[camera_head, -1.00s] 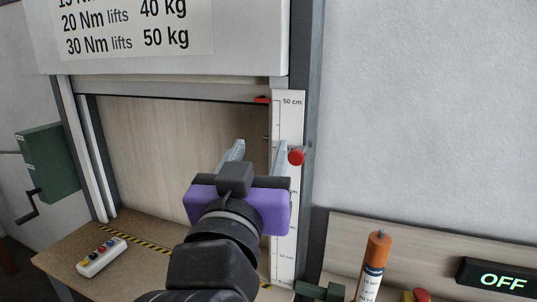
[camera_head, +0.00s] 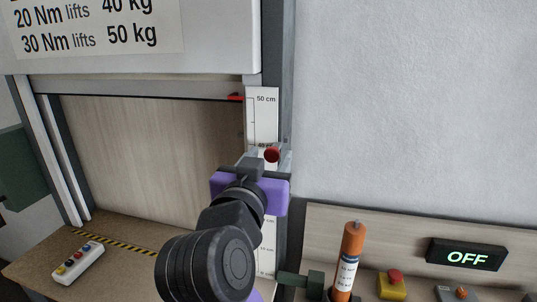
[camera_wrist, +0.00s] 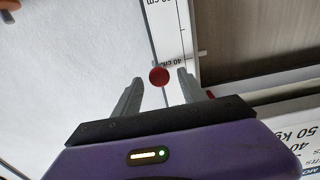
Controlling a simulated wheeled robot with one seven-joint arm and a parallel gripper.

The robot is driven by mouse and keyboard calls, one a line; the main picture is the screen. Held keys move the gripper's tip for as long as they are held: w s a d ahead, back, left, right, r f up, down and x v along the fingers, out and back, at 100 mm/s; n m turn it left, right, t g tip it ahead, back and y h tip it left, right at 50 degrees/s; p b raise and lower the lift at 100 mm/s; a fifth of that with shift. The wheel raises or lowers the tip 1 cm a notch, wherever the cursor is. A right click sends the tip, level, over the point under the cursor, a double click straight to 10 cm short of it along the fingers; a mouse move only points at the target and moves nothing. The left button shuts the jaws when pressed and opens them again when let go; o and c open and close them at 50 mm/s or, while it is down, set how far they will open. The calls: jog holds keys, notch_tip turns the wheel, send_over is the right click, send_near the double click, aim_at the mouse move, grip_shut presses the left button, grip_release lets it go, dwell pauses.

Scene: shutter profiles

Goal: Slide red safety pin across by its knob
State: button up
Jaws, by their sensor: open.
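The red knob (camera_head: 271,155) of the safety pin stands out from the right side frame of the shutter, beside the white cm scale (camera_head: 264,110). In the wrist view the round red knob (camera_wrist: 159,76) lies between the two grey fingers, near their tips. My gripper (camera_wrist: 156,84) is open, with a gap on both sides of the knob. In the head view my purple gripper (camera_head: 268,158) is just below and around the knob, and its body partly hides the fingers. The pin's shaft behind the knob is hard to make out.
A red pointer (camera_head: 235,97) sits at the shutter's lower edge near the 50 cm mark. An orange torque tool (camera_head: 348,258) stands at the lower right near a yellow-and-red button (camera_head: 391,284) and an OFF display (camera_head: 466,254). A button box (camera_head: 78,262) lies on the table. The wall at right is clear.

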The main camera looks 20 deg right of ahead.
grip_shut()
dwell(1.5)
